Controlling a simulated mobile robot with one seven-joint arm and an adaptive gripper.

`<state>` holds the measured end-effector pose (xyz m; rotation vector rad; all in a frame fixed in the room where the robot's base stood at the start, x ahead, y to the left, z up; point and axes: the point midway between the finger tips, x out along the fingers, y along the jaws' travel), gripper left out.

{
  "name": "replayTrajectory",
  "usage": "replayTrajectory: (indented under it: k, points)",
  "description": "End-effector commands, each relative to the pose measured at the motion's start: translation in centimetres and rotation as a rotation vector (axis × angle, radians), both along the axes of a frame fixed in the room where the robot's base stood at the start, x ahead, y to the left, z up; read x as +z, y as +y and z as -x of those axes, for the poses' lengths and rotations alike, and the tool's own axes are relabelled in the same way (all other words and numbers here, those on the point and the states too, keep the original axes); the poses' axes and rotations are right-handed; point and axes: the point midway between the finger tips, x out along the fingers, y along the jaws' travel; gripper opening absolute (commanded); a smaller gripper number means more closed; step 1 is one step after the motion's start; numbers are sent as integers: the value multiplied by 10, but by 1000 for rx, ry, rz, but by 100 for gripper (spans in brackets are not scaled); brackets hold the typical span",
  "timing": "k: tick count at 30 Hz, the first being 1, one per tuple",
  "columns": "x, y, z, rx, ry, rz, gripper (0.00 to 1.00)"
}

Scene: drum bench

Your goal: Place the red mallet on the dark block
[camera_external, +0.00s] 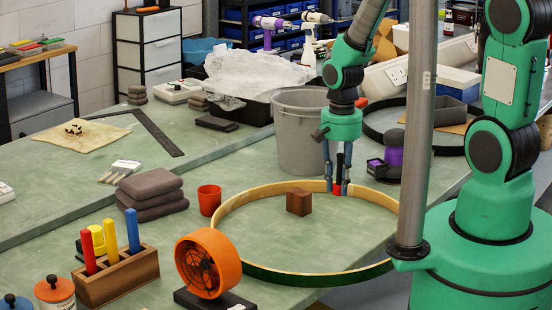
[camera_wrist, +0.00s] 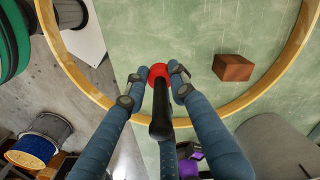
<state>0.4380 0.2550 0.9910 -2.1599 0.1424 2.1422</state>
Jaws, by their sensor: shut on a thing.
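The red mallet has a red head and a black handle, and its head (camera_external: 337,190) points down between the fingers in the external view. The red head (camera_wrist: 158,71) also shows in the wrist view, with the black handle (camera_wrist: 160,118) running toward the camera. My gripper (camera_external: 336,184) is shut on the mallet, near the far side of the wooden hoop. The dark block (camera_external: 299,203) is a reddish-brown cube inside the hoop, left of my gripper. In the wrist view the block (camera_wrist: 233,67) lies right of the mallet, apart from it.
The wooden hoop (camera_external: 232,204) lies on the green bench around the block. A grey bin (camera_external: 299,128) stands behind my gripper. Bench inside the hoop is otherwise clear.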

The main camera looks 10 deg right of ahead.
Motion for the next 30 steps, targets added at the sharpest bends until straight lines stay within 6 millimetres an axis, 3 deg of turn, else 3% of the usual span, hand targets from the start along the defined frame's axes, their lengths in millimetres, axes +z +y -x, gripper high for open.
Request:
replayTrajectory:
  k: [10,30]
  points:
    - [-3,13,-21,0,1,0,0]
    - [-13,70,-120,1,0,0,0]
